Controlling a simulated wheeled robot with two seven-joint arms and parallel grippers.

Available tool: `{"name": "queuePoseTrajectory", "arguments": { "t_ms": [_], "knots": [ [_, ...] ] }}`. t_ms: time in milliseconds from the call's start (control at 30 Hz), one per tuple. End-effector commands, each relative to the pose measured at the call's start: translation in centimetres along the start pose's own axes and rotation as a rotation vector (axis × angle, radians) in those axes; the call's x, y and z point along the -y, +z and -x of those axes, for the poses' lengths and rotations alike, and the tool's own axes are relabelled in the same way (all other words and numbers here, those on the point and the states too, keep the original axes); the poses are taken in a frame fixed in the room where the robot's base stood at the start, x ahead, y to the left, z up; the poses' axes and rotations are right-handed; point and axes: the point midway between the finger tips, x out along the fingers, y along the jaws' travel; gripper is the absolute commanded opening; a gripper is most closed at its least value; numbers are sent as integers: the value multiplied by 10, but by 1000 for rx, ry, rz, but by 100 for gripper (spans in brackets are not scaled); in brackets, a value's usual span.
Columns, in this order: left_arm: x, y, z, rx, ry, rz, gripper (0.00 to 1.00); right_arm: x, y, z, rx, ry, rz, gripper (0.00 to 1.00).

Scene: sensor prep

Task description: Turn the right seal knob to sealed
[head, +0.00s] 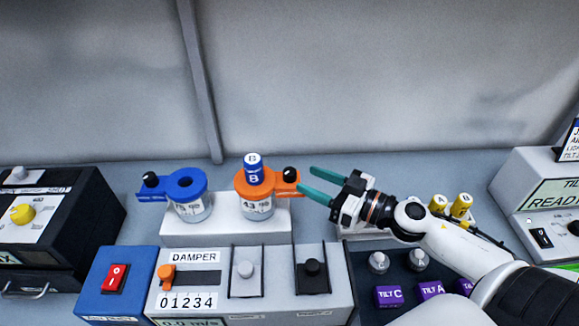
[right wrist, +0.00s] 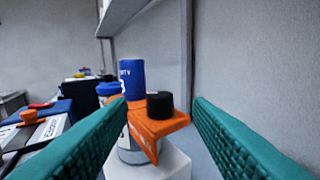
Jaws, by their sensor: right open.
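The right seal knob (head: 290,175) is a black round knob on the arm of an orange collar (head: 243,187). The collar sits around a clear jar (head: 257,208) with a blue labelled cylinder (head: 254,172) standing in its top. My right gripper (head: 305,178) is open, its teal fingers pointing left at the knob. In the right wrist view the black knob (right wrist: 160,105) appears between the two open fingers, farther off than their tips; I see no contact. The left seal knob (head: 150,180) is black, on a blue collar (head: 184,184) around another jar. My left gripper is not in view.
Both jars stand on a white block (head: 225,231). In front are a damper panel (head: 195,285) with sliders and a blue box with a red switch (head: 115,279). Purple tilt-labelled blocks (head: 388,296) lie below my right arm. A grey wall is behind.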

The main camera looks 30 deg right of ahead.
Motion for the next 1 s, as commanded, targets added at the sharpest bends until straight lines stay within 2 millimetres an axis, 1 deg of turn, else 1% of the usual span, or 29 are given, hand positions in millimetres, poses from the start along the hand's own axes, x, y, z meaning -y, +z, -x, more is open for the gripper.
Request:
{"name": "queuePoseTrajectory", "arguments": {
  "t_ms": [33, 200, 400, 600, 867, 1000],
  "knots": [
    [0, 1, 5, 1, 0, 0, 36, 0, 4, -9, 3, 2, 4, 46],
    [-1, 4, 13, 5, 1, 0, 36, 0, 4, -33, 3, 0, 4, 46],
    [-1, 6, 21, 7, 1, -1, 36, 1, 3, -54, 2, -1, 0, 46],
    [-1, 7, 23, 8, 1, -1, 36, 0, 0, -62, 0, 0, 1, 46],
    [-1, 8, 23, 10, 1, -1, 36, 0, 0, -62, 0, 0, 1, 46],
    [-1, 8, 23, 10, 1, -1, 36, 0, 0, -62, 0, 0, 0, 23]
  ]
}}
